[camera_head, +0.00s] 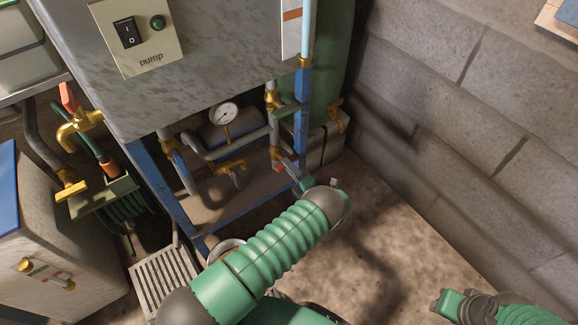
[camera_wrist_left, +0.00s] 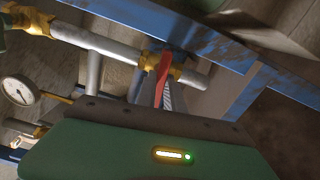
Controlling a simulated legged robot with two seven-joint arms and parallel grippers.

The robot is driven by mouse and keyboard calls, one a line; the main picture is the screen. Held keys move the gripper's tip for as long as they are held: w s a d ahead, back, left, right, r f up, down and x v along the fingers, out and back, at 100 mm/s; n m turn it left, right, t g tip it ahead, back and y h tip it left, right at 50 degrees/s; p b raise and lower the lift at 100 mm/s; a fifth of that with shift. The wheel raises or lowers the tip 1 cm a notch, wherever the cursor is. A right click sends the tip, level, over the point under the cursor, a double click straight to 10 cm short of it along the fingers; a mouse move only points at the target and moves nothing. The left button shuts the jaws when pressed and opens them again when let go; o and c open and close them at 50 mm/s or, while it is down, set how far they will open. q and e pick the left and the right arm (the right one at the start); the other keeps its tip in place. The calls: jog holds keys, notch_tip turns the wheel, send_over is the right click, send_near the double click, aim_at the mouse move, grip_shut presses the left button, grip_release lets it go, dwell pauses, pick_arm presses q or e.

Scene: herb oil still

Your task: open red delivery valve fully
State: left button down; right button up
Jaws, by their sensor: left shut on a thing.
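The red delivery valve handle (camera_head: 279,167) shows as a small red piece on the pipe at the lower right of the still frame. In the left wrist view the red lever (camera_wrist_left: 163,73) stands out from a brass valve body (camera_wrist_left: 172,66) on a grey pipe. My left gripper (camera_head: 290,169) is at this handle and is shut on it; its fingers partly hide the lever. In the left wrist view my left gripper (camera_wrist_left: 168,96) reaches up to the lever. My right gripper (camera_head: 447,304) is low at the right, away from the valve; its jaws are unclear.
A blue frame post (camera_head: 301,100) stands close by the valve. A pressure gauge (camera_head: 224,114) and brass fittings sit to its left, below the grey pump box (camera_head: 210,50). Another red-handled brass tap (camera_head: 80,125) is far left. Floor at right is clear up to the block wall.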

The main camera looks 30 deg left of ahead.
pick_arm(q)
jog(key=n+p, duration=0.1)
jog(key=n, duration=0.4)
jog(key=n+p, duration=0.1)
jog(key=n, duration=0.5)
jog(key=n+p, duration=0.1)
jog(key=n, duration=0.4)
jog(key=shift+d+f+p, duration=0.2)
jog(key=shift+f+p, duration=0.05)
jog(key=shift+p, duration=0.15)
jog(key=shift+n, duration=0.4)
jog(key=c, duration=1.5)
grip_release()
jog(key=shift+o, duration=0.2)
jog(key=shift+r, duration=0.1)
